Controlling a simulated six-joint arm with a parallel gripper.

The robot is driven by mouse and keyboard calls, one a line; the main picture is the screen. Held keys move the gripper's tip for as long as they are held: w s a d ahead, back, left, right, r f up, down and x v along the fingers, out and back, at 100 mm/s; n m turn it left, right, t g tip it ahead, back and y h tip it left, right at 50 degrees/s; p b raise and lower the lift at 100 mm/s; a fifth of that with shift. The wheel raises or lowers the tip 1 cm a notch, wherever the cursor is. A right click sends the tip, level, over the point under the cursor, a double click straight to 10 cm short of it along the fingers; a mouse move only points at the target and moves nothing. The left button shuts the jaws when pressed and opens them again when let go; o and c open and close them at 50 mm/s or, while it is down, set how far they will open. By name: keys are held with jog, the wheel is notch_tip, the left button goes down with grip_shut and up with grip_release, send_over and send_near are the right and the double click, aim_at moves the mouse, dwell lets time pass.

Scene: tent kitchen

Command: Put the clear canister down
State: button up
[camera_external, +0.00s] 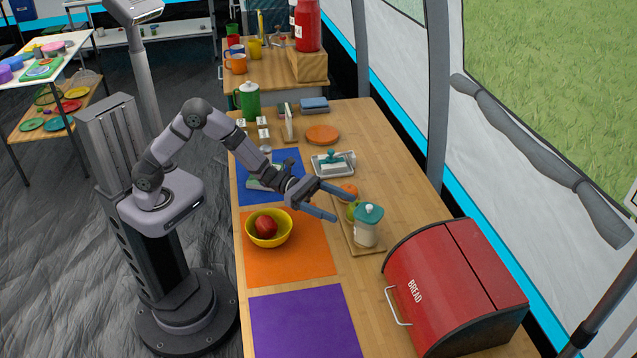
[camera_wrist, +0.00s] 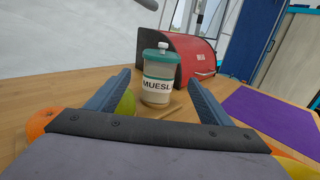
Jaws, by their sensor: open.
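The clear canister (camera_external: 367,228) has a teal lid and stands upright on a wooden board (camera_external: 352,243) on the table. In the wrist view the canister (camera_wrist: 158,80) carries a MUESLI label and stands ahead, between the lines of my two fingers. My gripper (camera_external: 333,202) is open and empty, to the left of the canister in the external view. A gap shows between the fingertips (camera_wrist: 160,82) and the canister in the wrist view, and the fingers do not close on it.
A green fruit (camera_external: 353,211) and an orange (camera_external: 349,190) sit close beside the canister. A red bread box (camera_external: 455,285) stands to its right. A yellow bowl (camera_external: 270,240) with a red apple is on the orange mat (camera_external: 290,269). The purple mat (camera_external: 305,322) is bare.

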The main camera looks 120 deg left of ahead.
jog(key=shift+s, duration=0.75)
